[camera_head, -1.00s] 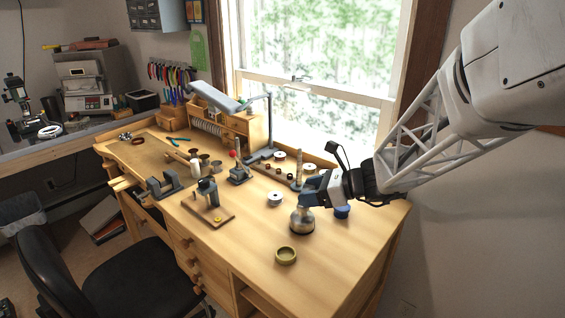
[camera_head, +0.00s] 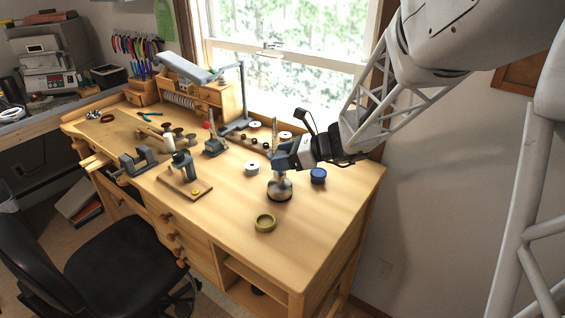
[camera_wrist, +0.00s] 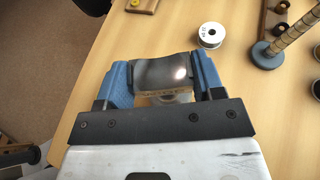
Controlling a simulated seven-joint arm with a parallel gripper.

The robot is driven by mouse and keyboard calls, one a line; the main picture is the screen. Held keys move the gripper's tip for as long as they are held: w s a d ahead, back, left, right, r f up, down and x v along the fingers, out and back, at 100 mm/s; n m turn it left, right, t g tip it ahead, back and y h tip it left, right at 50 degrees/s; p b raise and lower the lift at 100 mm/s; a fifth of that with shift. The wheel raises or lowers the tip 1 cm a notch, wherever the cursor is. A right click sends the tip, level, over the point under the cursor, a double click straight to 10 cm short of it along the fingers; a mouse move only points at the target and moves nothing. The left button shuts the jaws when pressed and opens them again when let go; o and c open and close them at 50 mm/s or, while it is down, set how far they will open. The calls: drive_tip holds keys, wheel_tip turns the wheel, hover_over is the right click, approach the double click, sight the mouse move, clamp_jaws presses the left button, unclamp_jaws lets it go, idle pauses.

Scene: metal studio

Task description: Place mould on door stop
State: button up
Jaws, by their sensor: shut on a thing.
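My gripper (camera_head: 284,160) is shut, its blue fingers on either side of a shiny grey metal piece, which I take for the mould (camera_wrist: 166,72); it fills the gap between the fingers in the wrist view. Directly below the fingers in the head view is a silvery, rounded metal body with a dark base, probably the door stop (camera_head: 280,187). The fingers hide where the two meet, so I cannot tell whether they touch or are one piece. The dark base looks to be at the bench top.
Ring mandrels and a stand are behind. The bench's front right (camera_head: 320,225) is clear.

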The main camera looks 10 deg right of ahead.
drive_tip(key=shift+f, duration=0.95)
drive_tip(key=shift+f, duration=0.15)
drive_tip(key=o, duration=1.2)
drive_tip(key=shift+c, duration=0.2)
drive_tip(key=shift+d+r, duration=0.1)
drive_tip(key=shift+r, duration=0.1)
drive_tip(key=v, duration=1.1)
drive_tip(key=shift+s+d, duration=0.2)
drive_tip(key=shift+d, duration=0.15)
drive_tip(key=shift+a+r, duration=0.1)
